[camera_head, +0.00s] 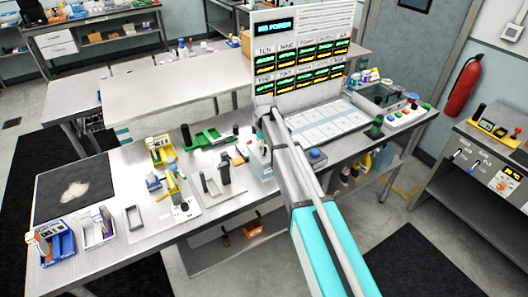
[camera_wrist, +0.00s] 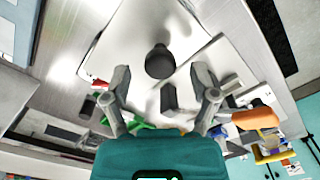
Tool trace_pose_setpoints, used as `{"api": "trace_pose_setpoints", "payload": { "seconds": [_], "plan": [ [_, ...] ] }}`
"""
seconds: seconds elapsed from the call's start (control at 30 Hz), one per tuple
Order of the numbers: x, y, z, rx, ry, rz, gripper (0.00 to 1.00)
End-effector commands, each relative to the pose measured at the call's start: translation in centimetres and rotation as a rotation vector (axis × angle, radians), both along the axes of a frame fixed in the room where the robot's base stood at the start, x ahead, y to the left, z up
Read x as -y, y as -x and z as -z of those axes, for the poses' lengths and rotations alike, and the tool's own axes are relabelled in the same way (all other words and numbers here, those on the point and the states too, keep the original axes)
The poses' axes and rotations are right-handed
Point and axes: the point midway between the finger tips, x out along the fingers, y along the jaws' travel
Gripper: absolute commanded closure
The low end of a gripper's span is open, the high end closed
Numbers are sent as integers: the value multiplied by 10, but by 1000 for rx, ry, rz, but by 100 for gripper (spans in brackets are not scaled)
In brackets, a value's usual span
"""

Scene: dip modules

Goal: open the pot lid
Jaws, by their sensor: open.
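No pot or lid can be made out for certain. In the wrist view, a black round-topped knob or handle (camera_wrist: 160,62) stands on a pale plate (camera_wrist: 205,52). A smaller dark block (camera_wrist: 168,97) is beside it. My gripper (camera_wrist: 160,80) is open, with its two grey fingers spread to either side of these dark parts. Nothing is held between the fingers. In the head view, a black upright handle (camera_head: 225,174) stands on a pale plate on the bench, and may be the same thing. My gripper cannot be clearly made out there.
The metal bench (camera_head: 130,168) carries a green tray (camera_head: 209,137), a blue bin (camera_head: 58,247) and a dark mat (camera_head: 75,188). A tall display panel (camera_head: 303,60) stands behind my arm. An orange part (camera_wrist: 255,118) is right of my gripper in the wrist view.

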Motion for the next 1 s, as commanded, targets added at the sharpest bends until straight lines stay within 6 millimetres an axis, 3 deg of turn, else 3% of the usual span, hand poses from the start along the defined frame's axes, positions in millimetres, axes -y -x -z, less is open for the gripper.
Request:
{"api": "trace_pose_setpoints", "payload": {
  "seconds": [0.57, 1.0],
  "plan": [
    [0, 0, 9, 0, 0, 0, 24],
    [0, 0, 9, 0, 0, -1, 100]
  ]
}}
